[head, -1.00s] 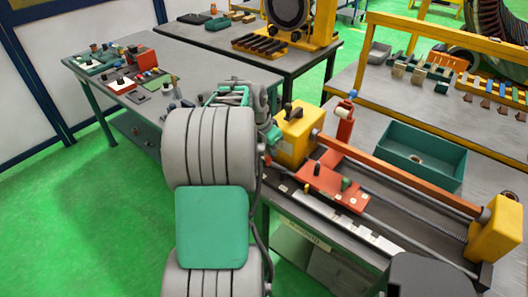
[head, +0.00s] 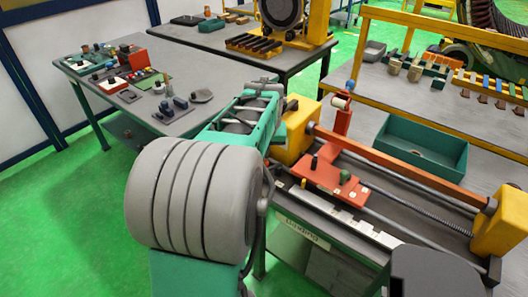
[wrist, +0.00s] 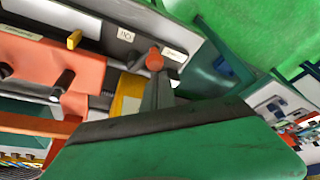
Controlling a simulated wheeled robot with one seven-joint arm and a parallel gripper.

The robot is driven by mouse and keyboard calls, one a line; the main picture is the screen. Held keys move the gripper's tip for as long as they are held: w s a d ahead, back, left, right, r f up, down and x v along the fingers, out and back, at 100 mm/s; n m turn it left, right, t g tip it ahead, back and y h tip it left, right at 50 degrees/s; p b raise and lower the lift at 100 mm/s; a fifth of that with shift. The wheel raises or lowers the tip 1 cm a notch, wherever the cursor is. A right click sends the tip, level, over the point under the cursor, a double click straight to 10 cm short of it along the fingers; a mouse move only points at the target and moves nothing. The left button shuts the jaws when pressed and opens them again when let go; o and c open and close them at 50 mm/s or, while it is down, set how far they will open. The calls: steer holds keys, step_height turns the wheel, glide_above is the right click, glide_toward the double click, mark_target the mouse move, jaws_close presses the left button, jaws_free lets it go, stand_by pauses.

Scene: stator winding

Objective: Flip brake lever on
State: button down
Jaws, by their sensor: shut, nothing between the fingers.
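A grey lever with a red knob (wrist: 155,62), apparently the brake lever, stands beside the yellow headstock (wrist: 127,98) in the wrist view. Its lower end is hidden behind my gripper (wrist: 160,122), whose green body and dark edge fill the bottom of that view. My gripper is shut and empty, close to the lever; whether they touch I cannot tell. In the head view my arm reaches to the yellow headstock (head: 302,118) and hides the lever and the fingertips.
An orange carriage (head: 328,178) with small knobs sits on the machine bed, below an orange bar (head: 400,165). A green bin (head: 425,148) stands behind. A parts table (head: 200,65) is at the left, with open green floor in front of it.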

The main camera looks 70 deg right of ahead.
steer(key=shift+s+a, duration=0.1)
steer(key=shift+a, duration=0.1)
stand_by(0.6)
steer(key=p+v, duration=0.5)
steer(key=v, duration=0.5)
steer(key=shift+s, duration=0.15)
steer(key=w+a+n+t+y, duration=0.15)
steer(key=w+a+n, duration=0.45)
steer(key=w+a, duration=1.1)
steer(key=w+a+f+n+y, duration=0.1)
steer(key=a+n, duration=0.3)
steer(key=a, duration=0.9)
steer(key=w+a+f+n+y, duration=0.1)
steer(key=w+a+f+n, duration=0.1)
steer(key=a, duration=1.1)
steer(key=shift+f+n+t, duration=0.45)
steer(key=shift+f+n, duration=0.25)
steer(key=shift+n, duration=0.3)
